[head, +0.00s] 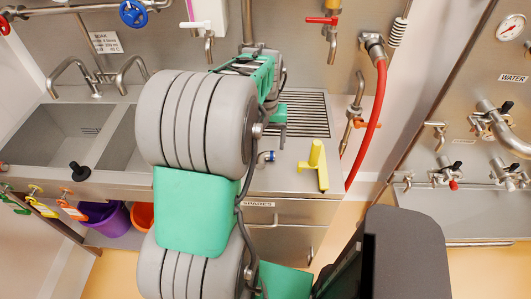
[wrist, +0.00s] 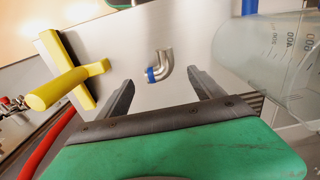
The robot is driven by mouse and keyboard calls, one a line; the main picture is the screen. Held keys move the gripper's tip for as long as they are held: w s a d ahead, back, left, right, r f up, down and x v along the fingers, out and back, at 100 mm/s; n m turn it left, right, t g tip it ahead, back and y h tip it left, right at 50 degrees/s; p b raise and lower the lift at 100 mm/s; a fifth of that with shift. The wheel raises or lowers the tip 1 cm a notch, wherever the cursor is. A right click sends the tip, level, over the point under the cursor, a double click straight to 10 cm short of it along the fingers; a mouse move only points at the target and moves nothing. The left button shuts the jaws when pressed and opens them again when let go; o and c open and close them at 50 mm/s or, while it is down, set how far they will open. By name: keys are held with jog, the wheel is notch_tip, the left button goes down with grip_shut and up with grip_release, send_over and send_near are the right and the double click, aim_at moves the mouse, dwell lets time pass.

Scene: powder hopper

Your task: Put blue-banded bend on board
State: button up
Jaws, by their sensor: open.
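The bend is a short curved metal pipe (wrist: 162,62) with a blue band at one end. It lies on the steel counter in the wrist view, just beyond my gripper (wrist: 161,80) and between the lines of its two fingers. My gripper is open and empty. In the head view the bend (head: 267,156) shows small beside my arm, near the counter's front edge. A ribbed draining board (head: 306,112) is set in the counter behind it, partly hidden by my arm.
A yellow T-shaped tool (wrist: 78,74) stands to the left of the bend in the wrist view. A clear measuring jug (wrist: 262,55) is close on the right. A red hose (head: 376,125) hangs at the counter's right side. Sinks (head: 60,135) lie left.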

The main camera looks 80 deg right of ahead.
aim_at(265, 155)
notch_tip(265, 155, up, 6)
